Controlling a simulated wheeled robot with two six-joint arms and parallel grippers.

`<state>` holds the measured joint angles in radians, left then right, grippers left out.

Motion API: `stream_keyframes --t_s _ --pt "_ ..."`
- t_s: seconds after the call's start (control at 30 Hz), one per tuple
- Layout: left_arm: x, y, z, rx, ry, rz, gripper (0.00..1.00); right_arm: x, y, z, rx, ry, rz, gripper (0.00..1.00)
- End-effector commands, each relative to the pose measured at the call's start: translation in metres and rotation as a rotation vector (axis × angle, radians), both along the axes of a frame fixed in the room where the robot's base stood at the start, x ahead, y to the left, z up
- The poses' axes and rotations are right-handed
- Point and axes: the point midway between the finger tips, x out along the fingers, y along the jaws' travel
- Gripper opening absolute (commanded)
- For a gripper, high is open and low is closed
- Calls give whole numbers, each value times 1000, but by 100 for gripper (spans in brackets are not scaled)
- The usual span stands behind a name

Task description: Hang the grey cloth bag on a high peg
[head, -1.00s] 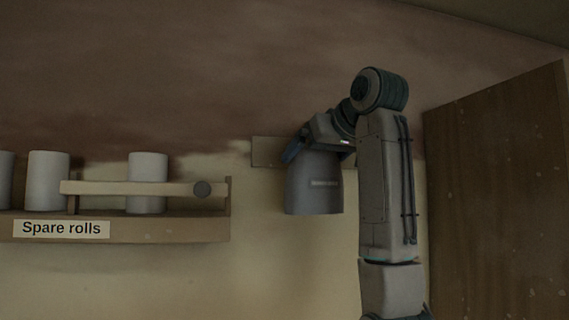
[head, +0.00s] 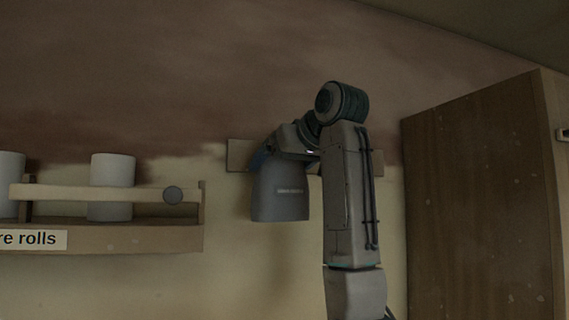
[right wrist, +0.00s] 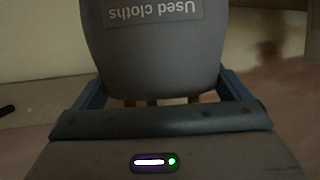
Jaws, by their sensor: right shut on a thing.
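The grey cloth bag (head: 280,200) hangs upright from my right gripper (head: 272,157) in the head view, in front of the wall. My right gripper is shut on its top; one blue finger shows. In the right wrist view the bag (right wrist: 155,55) fills the top middle between the blue fingers, with an upside-down "Used cloths" label. A wooden board (head: 237,155) on the wall runs behind the gripper and bag. The bag, gripper and arm hide most of it, and I cannot make out its pegs in the head view. My left gripper is not in view.
A "Spare rolls" shelf (head: 140,238) with white rolls (head: 112,186) and a front rail is on the left. A tall brown cabinet (head: 475,200) stands on the right. Bare wall lies below the bag. The upper wall is dark brown plaster.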

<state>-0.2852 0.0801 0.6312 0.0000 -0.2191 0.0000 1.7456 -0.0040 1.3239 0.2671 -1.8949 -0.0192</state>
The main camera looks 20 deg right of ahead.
Motion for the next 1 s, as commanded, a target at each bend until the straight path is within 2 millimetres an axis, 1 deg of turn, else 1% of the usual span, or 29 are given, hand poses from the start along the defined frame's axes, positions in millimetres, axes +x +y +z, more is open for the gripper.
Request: stream_keyframes --t_s 0.07,0.17,0.3,0.43,0.57,0.8,1.0 --pt "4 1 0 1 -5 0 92 2 0 1 1 -2 0 42" --pt "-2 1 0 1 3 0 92 6 1 1 0 -3 0 42" --pt "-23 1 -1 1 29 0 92 11 2 0 1 -2 0 42" --pt "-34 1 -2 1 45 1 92 15 2 0 0 -2 0 42" --pt "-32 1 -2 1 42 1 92 20 3 -1 0 -2 0 42" --pt "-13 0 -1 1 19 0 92 27 4 -1 0 -3 -1 42" --pt "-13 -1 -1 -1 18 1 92 29 4 -1 0 -3 -1 42"
